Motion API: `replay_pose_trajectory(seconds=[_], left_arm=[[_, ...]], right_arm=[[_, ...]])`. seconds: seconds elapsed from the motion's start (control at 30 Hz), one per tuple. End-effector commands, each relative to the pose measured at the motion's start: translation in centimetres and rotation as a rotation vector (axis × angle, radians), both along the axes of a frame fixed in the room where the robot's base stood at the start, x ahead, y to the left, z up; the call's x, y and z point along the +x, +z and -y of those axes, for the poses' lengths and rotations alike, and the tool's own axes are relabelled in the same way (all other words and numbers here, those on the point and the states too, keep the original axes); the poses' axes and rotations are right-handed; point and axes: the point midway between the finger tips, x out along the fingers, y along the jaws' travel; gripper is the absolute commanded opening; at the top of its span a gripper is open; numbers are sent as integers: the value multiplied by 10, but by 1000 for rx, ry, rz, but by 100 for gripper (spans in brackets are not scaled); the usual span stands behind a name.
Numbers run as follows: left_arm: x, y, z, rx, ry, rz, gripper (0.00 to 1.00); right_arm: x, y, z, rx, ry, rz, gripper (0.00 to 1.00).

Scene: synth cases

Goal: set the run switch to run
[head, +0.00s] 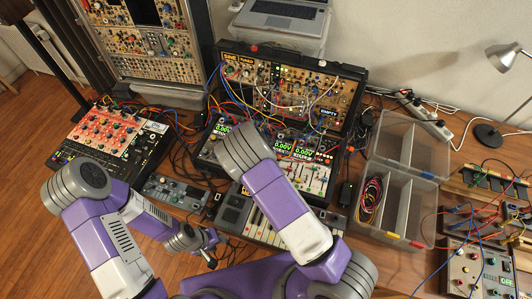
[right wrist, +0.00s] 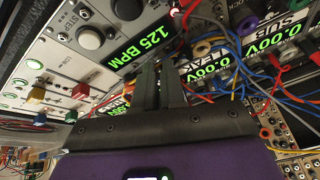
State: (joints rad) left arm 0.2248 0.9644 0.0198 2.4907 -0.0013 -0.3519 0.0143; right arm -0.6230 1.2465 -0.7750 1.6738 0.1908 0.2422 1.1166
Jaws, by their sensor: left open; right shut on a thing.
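The run switch cannot be made out in either view. A light panel with a green "125 BPM" display (right wrist: 140,46) fills the upper left of the right wrist view. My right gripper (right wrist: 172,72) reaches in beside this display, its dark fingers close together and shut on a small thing. What lies between the tips is hidden. In the head view my right forearm covers that gripper over the middle of the synth case (head: 300,85). My left gripper (head: 208,257) is open and empty, low in front of the keyboard.
Patch cables (right wrist: 245,80) hang close to the right of my right fingers. A red mixer (head: 115,135) stands at the left and a clear divided box (head: 405,205) at the right. A lamp (head: 500,95) stands at the far right. The wooden floor at left is clear.

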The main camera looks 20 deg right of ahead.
Motion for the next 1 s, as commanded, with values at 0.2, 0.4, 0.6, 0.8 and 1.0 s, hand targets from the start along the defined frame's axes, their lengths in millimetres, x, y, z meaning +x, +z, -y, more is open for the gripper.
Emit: replay_pose_trajectory(seconds=[0.2,0.4,0.6,0.8,1.0], left_arm=[[0,-2,0,0,0,0,43],[0,-8,0,0,0,0,43],[0,-19,0,0,0,0,43],[0,-33,0,0,0,0,43],[0,-47,0,0,0,0,43]], right_arm=[[2,1,1,28,-2,-35,0],[8,2,5,94,-3,-127,0],[14,1,10,192,-4,-270,0],[20,0,13,280,-1,-404,0],[23,-1,15,342,0,-499,0]])
